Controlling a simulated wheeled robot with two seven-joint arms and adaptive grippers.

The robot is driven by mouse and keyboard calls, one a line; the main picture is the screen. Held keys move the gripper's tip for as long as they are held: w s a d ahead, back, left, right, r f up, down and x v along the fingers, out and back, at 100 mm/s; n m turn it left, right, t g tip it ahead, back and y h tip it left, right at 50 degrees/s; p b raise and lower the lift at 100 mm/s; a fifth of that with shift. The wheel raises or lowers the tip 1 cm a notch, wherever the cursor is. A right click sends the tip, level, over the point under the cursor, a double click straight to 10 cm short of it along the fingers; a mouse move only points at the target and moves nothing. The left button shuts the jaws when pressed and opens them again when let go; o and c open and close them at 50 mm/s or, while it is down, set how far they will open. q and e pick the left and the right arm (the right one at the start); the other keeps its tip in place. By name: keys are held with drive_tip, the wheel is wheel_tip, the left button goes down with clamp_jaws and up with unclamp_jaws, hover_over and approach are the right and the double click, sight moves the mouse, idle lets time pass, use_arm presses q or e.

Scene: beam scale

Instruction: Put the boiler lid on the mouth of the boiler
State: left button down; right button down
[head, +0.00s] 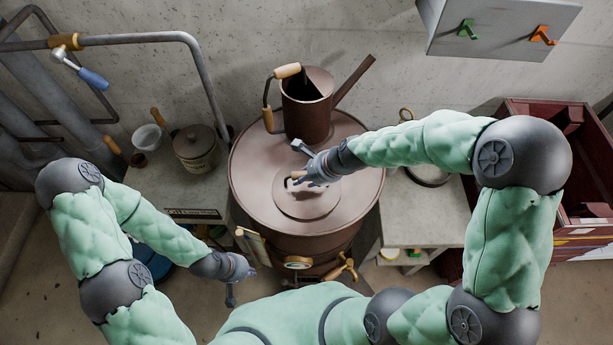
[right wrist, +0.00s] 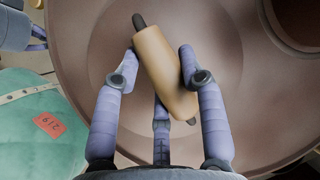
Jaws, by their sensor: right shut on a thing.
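The boiler (head: 255,190) is a large brown metal drum with a wide round top, in the middle of the head view. The boiler lid (head: 308,208) is a smaller brown disc over the middle of that top; I cannot tell whether it rests on the mouth or hangs just above. My right gripper (head: 301,178) is shut on the lid's tan wooden handle (right wrist: 163,72), which lies between the fingers in the right wrist view. The mouth is hidden under the lid. My left gripper (head: 238,287) hangs low in front of the boiler's left side, away from the lid; its fingers are unclear.
A brown watering can (head: 306,110) stands at the back of the boiler top. A lidded pot (head: 196,150) and a white bowl (head: 147,137) stand on the left counter. A dark red crate (head: 520,175) is at the right. A hook board (head: 495,25) hangs on the wall.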

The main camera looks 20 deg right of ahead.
drive_tip(key=c, duration=0.7)
unclamp_jaws()
drive_tip(key=shift+r+p, duration=0.55)
drive_tip(key=shift+r, duration=0.05)
drive_tip(key=p+v, duration=0.2)
drive_tip(key=v, duration=0.9)
drive_tip(key=shift+s+d+r, duration=0.15)
drive_tip(key=shift+s+r, duration=0.1)
drive_tip(key=shift+r, duration=0.05)
